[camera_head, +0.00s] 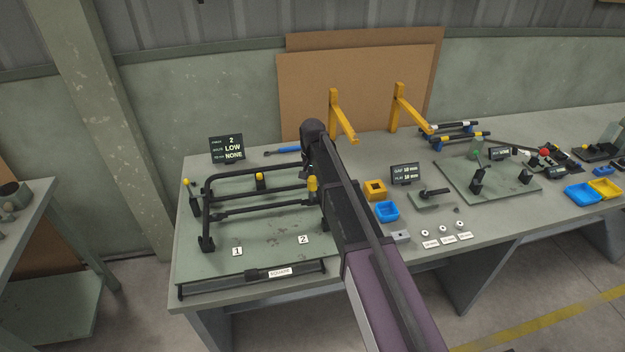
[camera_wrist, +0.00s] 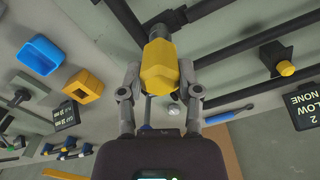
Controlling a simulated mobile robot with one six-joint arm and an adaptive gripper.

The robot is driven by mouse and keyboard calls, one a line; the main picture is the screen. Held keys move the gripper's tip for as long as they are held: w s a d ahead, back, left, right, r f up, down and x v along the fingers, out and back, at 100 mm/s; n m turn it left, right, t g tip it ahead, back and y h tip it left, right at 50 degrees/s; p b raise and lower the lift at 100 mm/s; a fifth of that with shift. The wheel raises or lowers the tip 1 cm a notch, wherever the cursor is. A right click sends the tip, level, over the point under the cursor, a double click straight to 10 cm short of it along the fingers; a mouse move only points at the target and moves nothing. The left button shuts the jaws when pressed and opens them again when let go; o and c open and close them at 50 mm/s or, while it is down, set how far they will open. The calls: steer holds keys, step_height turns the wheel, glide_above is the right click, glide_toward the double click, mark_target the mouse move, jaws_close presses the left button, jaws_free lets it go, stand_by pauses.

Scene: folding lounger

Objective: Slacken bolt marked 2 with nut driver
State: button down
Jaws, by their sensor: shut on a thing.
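In the wrist view, my gripper (camera_wrist: 160,72) is shut on a yellow hexagonal handle (camera_wrist: 158,62) with a dark collar at its far end; it appears to be the nut driver. In the head view, the yellow handle (camera_head: 312,184) shows beside my arm, over the right side of the black lounger frame (camera_head: 228,211). A label 2 (camera_head: 303,239) lies on the mat below it, and a label 1 (camera_head: 237,251) lies to the left. My arm hides the frame's right end. I cannot tell whether the driver is seated on the bolt marked 2.
A screen (camera_head: 226,149) reads 2, LOW and NONE. A blue-handled tool (camera_head: 288,150) lies behind the frame. A smaller yellow knob (camera_head: 260,177) stands mid-frame. An orange box (camera_head: 375,190) and blue tray (camera_head: 387,211) stand right of my arm, with yellow brackets (camera_head: 340,118) behind.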

steer(key=shift+r+p, duration=1.9)
steer(key=shift+r, duration=0.05)
